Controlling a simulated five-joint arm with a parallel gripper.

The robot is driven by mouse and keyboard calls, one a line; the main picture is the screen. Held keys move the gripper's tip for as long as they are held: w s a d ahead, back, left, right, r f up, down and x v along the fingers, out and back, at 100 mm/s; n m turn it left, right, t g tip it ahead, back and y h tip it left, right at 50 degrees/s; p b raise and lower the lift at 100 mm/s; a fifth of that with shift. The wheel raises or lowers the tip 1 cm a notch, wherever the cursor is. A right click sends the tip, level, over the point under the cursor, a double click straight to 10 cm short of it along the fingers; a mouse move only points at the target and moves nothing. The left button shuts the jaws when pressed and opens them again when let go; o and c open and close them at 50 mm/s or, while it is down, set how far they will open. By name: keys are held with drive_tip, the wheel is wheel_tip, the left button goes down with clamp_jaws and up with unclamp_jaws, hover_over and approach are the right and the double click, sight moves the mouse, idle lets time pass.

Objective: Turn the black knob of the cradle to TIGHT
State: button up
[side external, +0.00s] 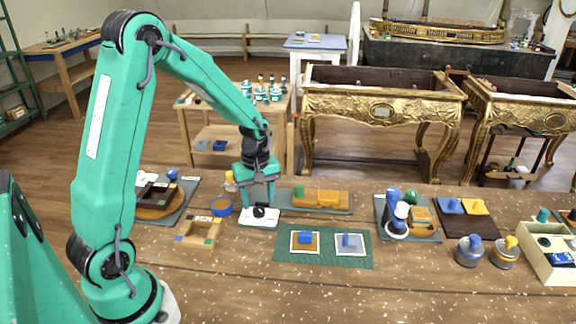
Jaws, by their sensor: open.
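A small black knob (259,212) sits on a white base (247,220), which I take to be the cradle, left of the middle of the bench. My gripper (259,199) points straight down right above the knob. Its two teal fingers are apart, one on each side of the knob in this view. I cannot tell whether they touch it. The knob's pointer and any TIGHT mark are too small to read.
A blue round dish (221,207) and a wooden frame (199,232) lie close on the left. An orange block (321,197) on a grey mat is on the right. A green mat (323,256) lies in front right. The front of the bench (300,300) is clear.

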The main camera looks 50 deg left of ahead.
sight(259, 209)
drive_tip(key=shift+f, duration=1.6)
drive_tip(key=c, duration=1)
